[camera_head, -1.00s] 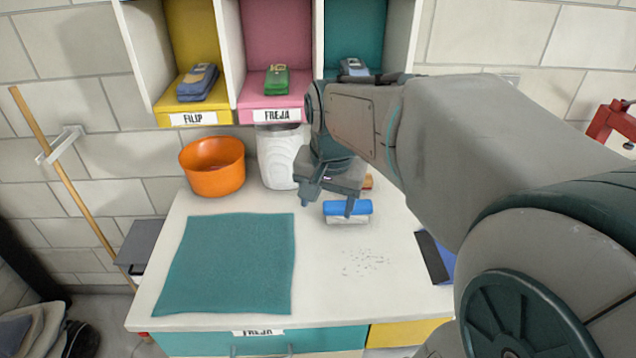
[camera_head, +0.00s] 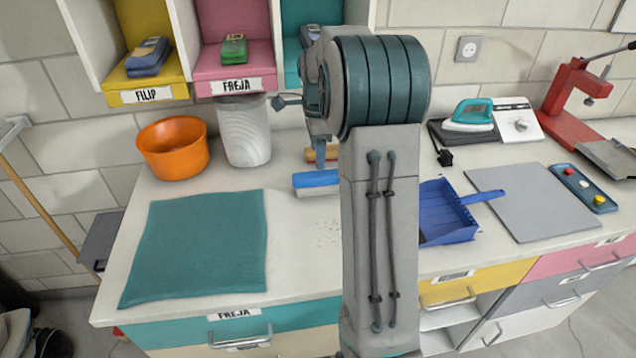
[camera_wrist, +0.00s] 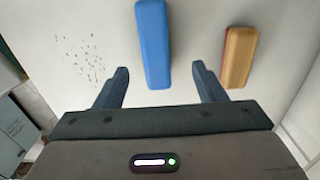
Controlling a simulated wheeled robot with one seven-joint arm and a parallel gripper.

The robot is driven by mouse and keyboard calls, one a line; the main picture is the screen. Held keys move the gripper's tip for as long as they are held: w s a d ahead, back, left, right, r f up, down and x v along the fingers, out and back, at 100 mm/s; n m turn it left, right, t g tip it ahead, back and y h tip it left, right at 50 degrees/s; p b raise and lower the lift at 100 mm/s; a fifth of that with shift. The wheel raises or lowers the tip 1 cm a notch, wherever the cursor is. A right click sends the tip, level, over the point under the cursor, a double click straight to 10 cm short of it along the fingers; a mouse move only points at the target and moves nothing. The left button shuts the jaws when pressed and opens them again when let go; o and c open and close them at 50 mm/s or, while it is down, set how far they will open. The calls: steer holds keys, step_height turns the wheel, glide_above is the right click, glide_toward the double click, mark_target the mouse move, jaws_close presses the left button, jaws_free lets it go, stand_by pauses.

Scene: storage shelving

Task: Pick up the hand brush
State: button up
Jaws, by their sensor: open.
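The hand brush, with a blue back and pale bristles, lies on the white worktop right of the teal mat; its blue back (camera_head: 314,180) shows left of my arm, which hides its right end. In the wrist view the blue brush (camera_wrist: 153,45) lies lengthwise between the two fingers of my gripper (camera_wrist: 160,70). The jaws are open, with a gap on each side of the brush. The fingers do not touch it. I cannot tell the exact height above it.
A wooden-coloured block (camera_wrist: 238,56) lies close beside the brush. Dark crumbs (camera_wrist: 85,60) are scattered on the other side. A blue dustpan (camera_head: 447,212), teal mat (camera_head: 197,245), orange bowl (camera_head: 173,148) and white bin (camera_head: 243,135) are nearby. Cubbies (camera_head: 186,45) hang above the back.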

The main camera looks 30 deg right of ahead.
mark_target(318, 174)
step_height(318, 174, down, 4)
steer(key=shift+f, duration=0.2)
steer(key=f, duration=0.3)
steer(key=f+p, duration=0.1)
steer(key=f, duration=0.1)
steer(key=shift+s+a+f, duration=0.1)
steer(key=shift+s, duration=0.2)
steer(key=c, duration=1.1)
